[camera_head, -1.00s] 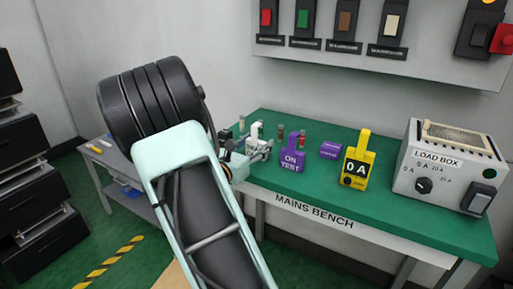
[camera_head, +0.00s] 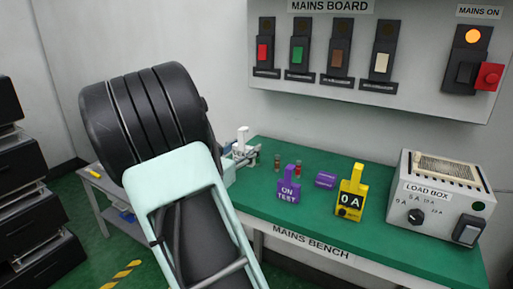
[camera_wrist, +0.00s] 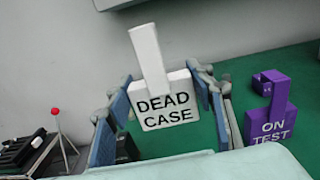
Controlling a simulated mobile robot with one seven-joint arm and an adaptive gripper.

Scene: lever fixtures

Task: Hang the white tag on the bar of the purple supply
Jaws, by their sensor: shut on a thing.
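The white tag (camera_wrist: 148,52) has a tall flat stem and a plate reading DEAD CASE. In the wrist view it sits between the two fingers of my gripper (camera_wrist: 166,112), which is shut on it. The tag (camera_head: 242,134) is small in the head view, upright at the bench's back left corner, with my gripper (camera_head: 244,154) partly hidden by my arm. It looks lifted above the green top. The mains board (camera_head: 365,98) has red, green, brown and cream switches above dark label strips too small to read. I cannot make out a purple supply or its bar.
A side table (camera_head: 112,200) and black drawers (camera_head: 35,225) are at left.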

